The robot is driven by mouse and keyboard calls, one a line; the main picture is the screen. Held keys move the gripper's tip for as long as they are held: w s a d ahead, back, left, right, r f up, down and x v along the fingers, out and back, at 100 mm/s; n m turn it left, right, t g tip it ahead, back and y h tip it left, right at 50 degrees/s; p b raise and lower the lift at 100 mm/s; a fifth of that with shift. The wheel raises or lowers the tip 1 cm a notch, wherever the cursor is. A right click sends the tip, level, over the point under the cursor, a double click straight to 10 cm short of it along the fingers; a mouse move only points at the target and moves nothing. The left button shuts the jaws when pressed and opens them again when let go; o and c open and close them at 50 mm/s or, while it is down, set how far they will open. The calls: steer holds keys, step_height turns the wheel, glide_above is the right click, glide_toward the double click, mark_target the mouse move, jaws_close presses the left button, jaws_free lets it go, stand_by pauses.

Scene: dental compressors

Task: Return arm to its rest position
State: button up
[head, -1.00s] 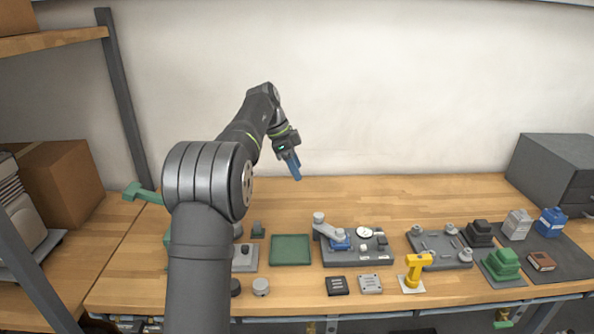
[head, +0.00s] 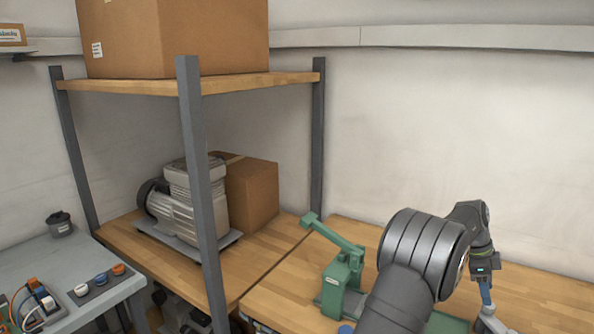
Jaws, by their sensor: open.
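My arm comes up from the bottom edge at the right of the head view, bends at a large dark elbow joint and reaches down to the right. My gripper (head: 487,297) hangs pointing down over the wooden bench (head: 545,290) near the right side. Its fingers are blue and narrow in this view, and I see nothing held between them. A small pale thing shows just below the fingertips; I cannot tell whether they touch it. My arm hides part of the bench.
A green lever press (head: 342,280) stands on the bench just left of my arm. A shelf unit (head: 203,190) holds a compressor (head: 190,205) and a cardboard box (head: 252,190), with a larger box (head: 175,38) on top. A grey side table (head: 60,268) stands at left.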

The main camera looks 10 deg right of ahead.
steer(key=shift+x, duration=2)
steer(key=v, duration=1.8)
steer(key=x, duration=1.7)
steer(key=shift+s+d+f, duration=0.1)
steer(key=shift+s+f, duration=0.05)
steer(key=shift+f, duration=0.2)
steer(key=shift+d+f+n, duration=0.1)
steer(key=shift+f+n, duration=0.05)
steer(key=shift+n, duration=0.15)
steer(key=n, duration=0.2)
steer(key=n+t+h, duration=0.1)
steer(key=n, duration=0.1)
steer(key=shift+s+t, duration=0.15)
steer(key=shift+t, duration=0.15)
steer(key=n+t, duration=0.1)
steer(key=n, duration=0.3)
steer(key=shift+s+h, duration=0.1)
steer(key=shift+h, duration=0.2)
steer(key=shift+s+n+t, duration=0.1)
steer(key=shift+n+t, duration=0.9)
steer(key=shift+n, duration=1.1)
steer(key=shift+s+n+t+y, duration=0.1)
steer(key=shift+n+t+y, duration=0.25)
steer(key=shift+n, duration=0.75)
steer(key=shift+n+t+y, duration=0.15)
steer(key=shift+n+t, duration=0.3)
steer(key=shift+n, duration=0.65)
